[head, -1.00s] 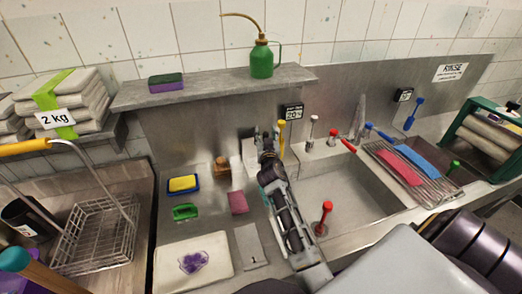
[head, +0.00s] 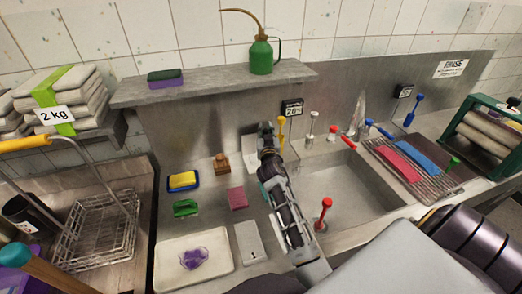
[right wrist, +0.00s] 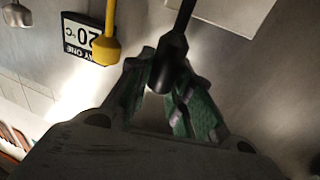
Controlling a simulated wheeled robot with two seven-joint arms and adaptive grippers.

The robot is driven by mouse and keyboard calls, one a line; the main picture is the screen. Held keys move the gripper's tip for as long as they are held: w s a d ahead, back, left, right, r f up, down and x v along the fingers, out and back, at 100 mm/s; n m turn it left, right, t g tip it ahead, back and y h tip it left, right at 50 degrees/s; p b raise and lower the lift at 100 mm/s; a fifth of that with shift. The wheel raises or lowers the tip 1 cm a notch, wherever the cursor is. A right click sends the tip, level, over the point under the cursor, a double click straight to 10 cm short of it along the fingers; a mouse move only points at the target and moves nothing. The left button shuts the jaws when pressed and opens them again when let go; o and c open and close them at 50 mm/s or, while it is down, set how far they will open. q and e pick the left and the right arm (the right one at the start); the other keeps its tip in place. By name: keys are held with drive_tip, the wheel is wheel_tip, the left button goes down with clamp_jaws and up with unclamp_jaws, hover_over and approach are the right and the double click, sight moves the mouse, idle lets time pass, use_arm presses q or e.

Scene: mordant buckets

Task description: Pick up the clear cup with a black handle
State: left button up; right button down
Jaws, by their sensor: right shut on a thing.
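My right gripper (head: 266,132) is at the back of the steel counter, close to the back wall and left of the yellow-handled tool. In the right wrist view the green-padded fingers (right wrist: 168,95) are shut on the thick end of a black handle (right wrist: 170,66). The handle's thin shaft runs up to the top edge of that view. I cannot make out the cup's clear body in either view; the gripper hides much of that spot in the head view. My left gripper is not in view.
The yellow-handled tool (head: 281,130) stands close to the gripper, with the temperature sign (head: 291,108) behind. A shelf (head: 215,83) holding a green oil can (head: 261,58) overhangs the counter. The sink (head: 350,190) is to the right; a pink sponge (head: 237,198) lies left.

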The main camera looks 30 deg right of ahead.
drive_tip(key=shift+r, duration=0.4)
idle(0.4)
drive_tip(key=shift+r, duration=4.65)
